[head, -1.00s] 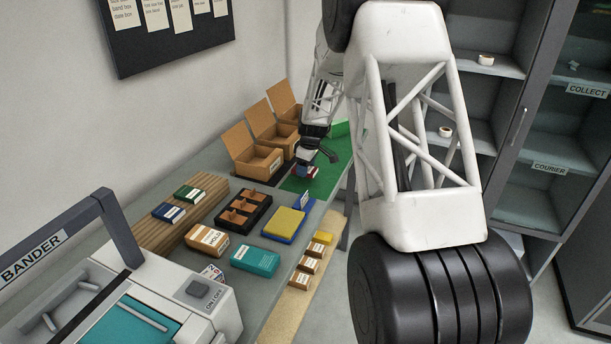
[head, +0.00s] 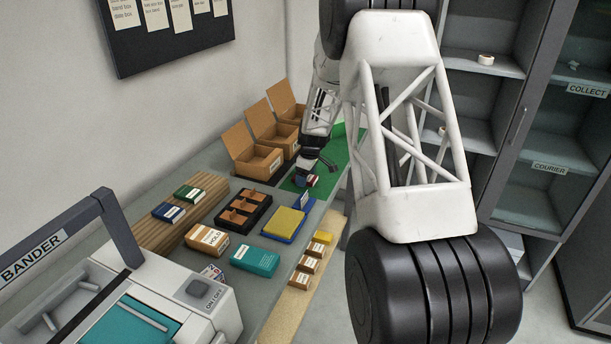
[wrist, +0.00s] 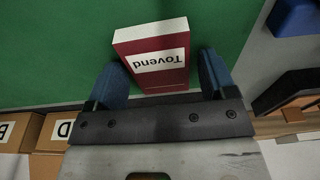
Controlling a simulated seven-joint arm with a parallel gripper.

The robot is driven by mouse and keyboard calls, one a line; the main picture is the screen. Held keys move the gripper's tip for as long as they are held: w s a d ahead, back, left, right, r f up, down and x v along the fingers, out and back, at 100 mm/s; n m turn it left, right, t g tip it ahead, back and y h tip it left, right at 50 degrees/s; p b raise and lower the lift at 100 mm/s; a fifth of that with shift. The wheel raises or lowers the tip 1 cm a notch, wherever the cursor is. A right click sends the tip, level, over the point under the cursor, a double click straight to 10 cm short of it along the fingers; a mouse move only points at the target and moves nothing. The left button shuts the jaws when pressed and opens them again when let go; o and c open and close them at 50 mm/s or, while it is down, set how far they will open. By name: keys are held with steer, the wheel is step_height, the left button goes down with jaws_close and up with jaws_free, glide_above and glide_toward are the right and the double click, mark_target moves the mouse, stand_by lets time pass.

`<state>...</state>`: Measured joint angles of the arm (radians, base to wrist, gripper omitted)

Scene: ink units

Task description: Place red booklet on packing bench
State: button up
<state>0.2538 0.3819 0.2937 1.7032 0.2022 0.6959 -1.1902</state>
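Open cardboard boxes (head: 256,160) stand along the wall side. Nearer are a black divided tray (head: 243,213), a yellow booklet (head: 286,221) on a blue tray, a teal box (head: 255,260) and the bander (head: 200,300). Green mat surface around the booklet is clear.

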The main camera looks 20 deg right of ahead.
mark_target(309, 179)
steer(key=shift+o, duration=0.2)
steer(key=shift+r, duration=0.1)
step_height(309, 179, up, 12)
steer(key=s+d, duration=0.1)
steer(key=shift+s, duration=0.15)
stand_by(0.6)
steer(key=shift+d, duration=0.1)
stand_by(0.4)
steer(key=s+a+r+m, duration=0.1)
steer(key=s+a+r, duration=0.4)
steer(key=s, duration=0.3)
steer(key=s+a+r+m, duration=0.2)
steer(key=s+a+r, duration=0.25)
steer(key=s, duration=0.35)
steer(key=s+a+r+m, duration=0.1)
steer(key=s+a+r, duration=0.4)
steer(key=s, duration=0.4)
steer(key=s+a+m, duration=0.2)
steer(key=s, duration=1.1)
steer(key=s+a+m+t+h, duration=0.1)
steer(key=s+a+m, duration=0.2)
steer(key=s, duration=1.1)
steer(key=shift+s+a+f, duration=0.3)
